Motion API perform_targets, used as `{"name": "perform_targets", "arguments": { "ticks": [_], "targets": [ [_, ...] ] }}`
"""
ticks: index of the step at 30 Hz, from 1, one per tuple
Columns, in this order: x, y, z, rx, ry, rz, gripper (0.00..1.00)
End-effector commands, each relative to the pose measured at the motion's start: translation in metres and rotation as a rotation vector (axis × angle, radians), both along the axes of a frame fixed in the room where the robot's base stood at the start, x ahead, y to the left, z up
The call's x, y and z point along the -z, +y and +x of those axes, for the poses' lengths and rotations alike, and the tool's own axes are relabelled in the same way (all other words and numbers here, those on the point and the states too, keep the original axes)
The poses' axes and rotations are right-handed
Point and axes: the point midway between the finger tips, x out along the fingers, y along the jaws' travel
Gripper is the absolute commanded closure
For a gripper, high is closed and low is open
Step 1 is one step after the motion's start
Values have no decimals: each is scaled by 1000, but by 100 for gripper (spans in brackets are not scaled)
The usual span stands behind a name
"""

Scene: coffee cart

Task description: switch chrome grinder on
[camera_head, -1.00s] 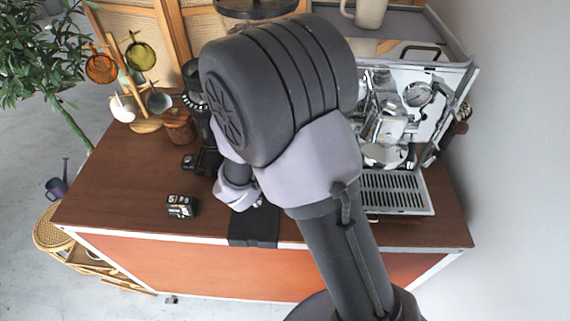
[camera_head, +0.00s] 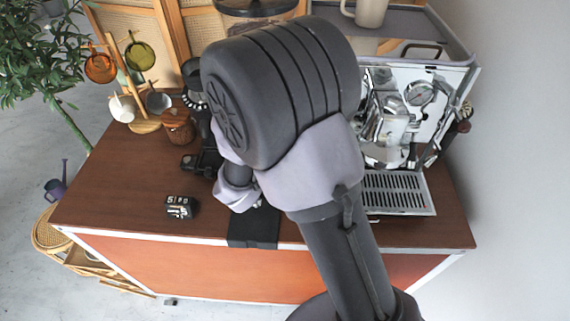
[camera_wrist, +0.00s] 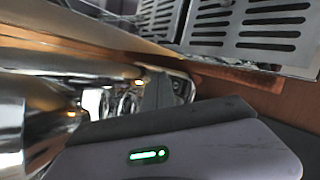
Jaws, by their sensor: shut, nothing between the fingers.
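The chrome grinder is mostly hidden behind my arm in the head view; a dark round hopper-like top (camera_head: 258,8) shows above the arm, and I cannot tell for sure that it is the grinder's. In the wrist view a shiny chrome body (camera_wrist: 35,85), likely the grinder, fills the left side close to my gripper. My gripper (camera_wrist: 156,90) shows there as a grey fingertip against bright chrome parts, shut and holding nothing. I cannot tell whether it touches them. The switch cannot be made out. In the head view my gripper is hidden behind my arm.
The espresso machine (camera_head: 425,100) stands right, its slotted drip tray (camera_head: 397,192) also in the wrist view (camera_wrist: 262,27). A black mat (camera_head: 253,229) lies at the front edge. A small black box (camera_head: 181,207), wooden jar (camera_head: 177,126) and cup rack (camera_head: 145,124) stand left.

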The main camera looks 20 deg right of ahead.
Motion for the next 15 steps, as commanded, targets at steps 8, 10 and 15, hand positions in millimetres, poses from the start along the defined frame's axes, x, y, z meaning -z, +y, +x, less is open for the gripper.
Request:
{"name": "perform_targets", "arguments": {
  "ticks": [8,10,15],
  "targets": [
    [-9,0,-1,1,-2,1,100],
    [-13,1,-2,1,-1,1,100],
    [-15,1,-2,0,0,0,100]
  ]
}}
